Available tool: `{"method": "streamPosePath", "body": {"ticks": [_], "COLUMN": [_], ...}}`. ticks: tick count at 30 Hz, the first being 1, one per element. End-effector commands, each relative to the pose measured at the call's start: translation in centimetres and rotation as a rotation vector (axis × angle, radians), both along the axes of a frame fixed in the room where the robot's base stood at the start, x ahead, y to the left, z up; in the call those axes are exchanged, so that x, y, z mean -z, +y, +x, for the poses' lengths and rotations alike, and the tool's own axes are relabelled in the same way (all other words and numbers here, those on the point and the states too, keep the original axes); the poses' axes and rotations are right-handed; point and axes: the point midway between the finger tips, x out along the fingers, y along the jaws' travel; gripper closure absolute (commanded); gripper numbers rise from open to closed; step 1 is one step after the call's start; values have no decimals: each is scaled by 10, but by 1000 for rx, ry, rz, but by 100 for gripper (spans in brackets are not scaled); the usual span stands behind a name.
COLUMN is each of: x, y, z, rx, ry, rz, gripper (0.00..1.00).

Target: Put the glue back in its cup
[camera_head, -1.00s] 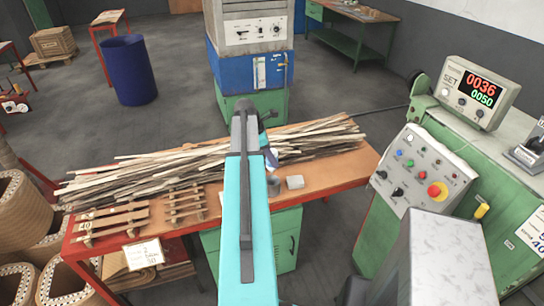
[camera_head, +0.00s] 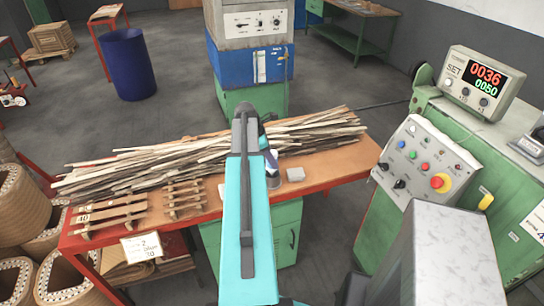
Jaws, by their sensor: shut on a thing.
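My turquoise arm reaches out over the workbench (camera_head: 330,172), and its end hides most of my gripper (camera_head: 266,140). My gripper is shut on the glue (camera_head: 270,158), a small white and bluish thing that shows just right of the arm's end. The small dark grey cup (camera_head: 274,182) stands on the bench directly below the glue in the picture, partly behind my arm. The glue's lower end appears at or just above the cup's rim. I cannot tell whether it is inside the cup.
A pale block (camera_head: 295,174) lies right of the cup. A long pile of wooden strips (camera_head: 150,165) covers the bench's back. Wooden racks (camera_head: 110,218) stand at the left. A green control console (camera_head: 425,165) stands at the right. The bench's right end is clear.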

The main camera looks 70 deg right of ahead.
Motion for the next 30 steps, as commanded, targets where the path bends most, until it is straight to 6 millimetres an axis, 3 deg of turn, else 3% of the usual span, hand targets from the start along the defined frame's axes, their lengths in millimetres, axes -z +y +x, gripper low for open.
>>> {"method": "streamPosePath", "body": {"ticks": [15,29,30], "x": [25,27,27], "y": [0,0,0], "z": [1,1,1], "rx": [-1,-2,-2], "ry": [0,0,0], "rz": [0,0,0], "gripper": [88,88,58]}}
